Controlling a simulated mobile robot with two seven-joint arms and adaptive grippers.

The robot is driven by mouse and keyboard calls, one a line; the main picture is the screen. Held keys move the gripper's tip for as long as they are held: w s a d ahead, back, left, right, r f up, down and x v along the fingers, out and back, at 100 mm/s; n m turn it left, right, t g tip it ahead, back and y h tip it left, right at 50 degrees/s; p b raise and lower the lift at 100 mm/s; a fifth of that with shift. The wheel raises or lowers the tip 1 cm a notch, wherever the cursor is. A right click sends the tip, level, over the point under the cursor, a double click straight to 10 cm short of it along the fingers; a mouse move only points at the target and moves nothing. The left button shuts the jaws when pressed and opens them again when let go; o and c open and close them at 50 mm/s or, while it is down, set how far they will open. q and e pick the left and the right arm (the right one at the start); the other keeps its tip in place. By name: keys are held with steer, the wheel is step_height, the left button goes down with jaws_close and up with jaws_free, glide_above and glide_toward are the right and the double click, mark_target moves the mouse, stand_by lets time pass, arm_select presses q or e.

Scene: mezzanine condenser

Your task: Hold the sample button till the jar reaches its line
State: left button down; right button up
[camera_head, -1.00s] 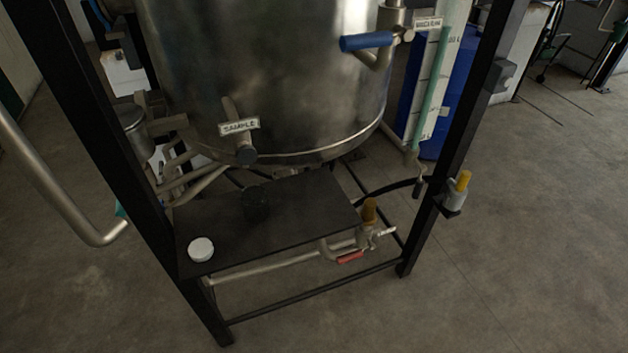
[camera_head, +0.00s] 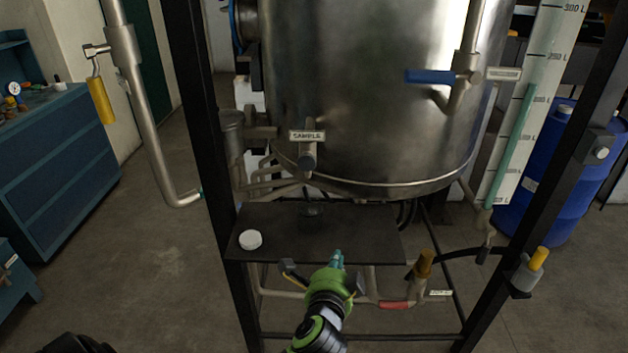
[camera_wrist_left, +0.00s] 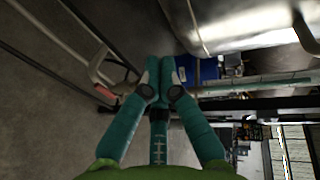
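The steel tank carries a white SAMPLE label (camera_head: 307,136). Just below it a short fitting ends in a dark round knob (camera_head: 307,161), which may be the sample button. A small dark jar (camera_head: 311,209) stands on the black shelf (camera_head: 350,242) under that fitting. Its line and fill level are too dark to tell. My left gripper (camera_head: 337,258) is in front of the shelf's front edge, below and nearer than the jar. In the left wrist view its teal fingertips (camera_wrist_left: 160,68) meet with nothing between them.
A white lid (camera_head: 250,239) lies on the shelf's left. A blue-handled valve (camera_head: 430,76) and a sight gauge (camera_head: 520,110) are at right. Black frame posts (camera_head: 207,140) flank the tank. A red-handled valve (camera_head: 395,304) sits below the shelf. Open floor lies at left.

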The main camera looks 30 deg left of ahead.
arm_select(q)
steer(key=s+a+r+y, duration=0.1)
steer(key=s+r+y, duration=0.1)
steer(key=r, duration=0.5)
steer(key=s+a+r+n+t+y, duration=0.1)
steer(key=s+a+r, duration=0.1)
steer(key=r, duration=0.4)
steer(key=shift+s+a+r+y+b, duration=0.25)
steer(key=shift+a+r+y+b, duration=0.05)
steer(key=shift+r+y+b, duration=0.1)
steer(key=shift+w, duration=0.1)
steer(key=p, duration=0.4)
glide_toward(312, 167)
steer(key=x, duration=0.6)
steer(key=shift+w+a, duration=0.2)
steer(key=shift+w, duration=0.1)
steer(key=shift+w+a+t, duration=0.1)
steer(key=shift+w+t, duration=0.1)
steer(key=shift+t, duration=0.1)
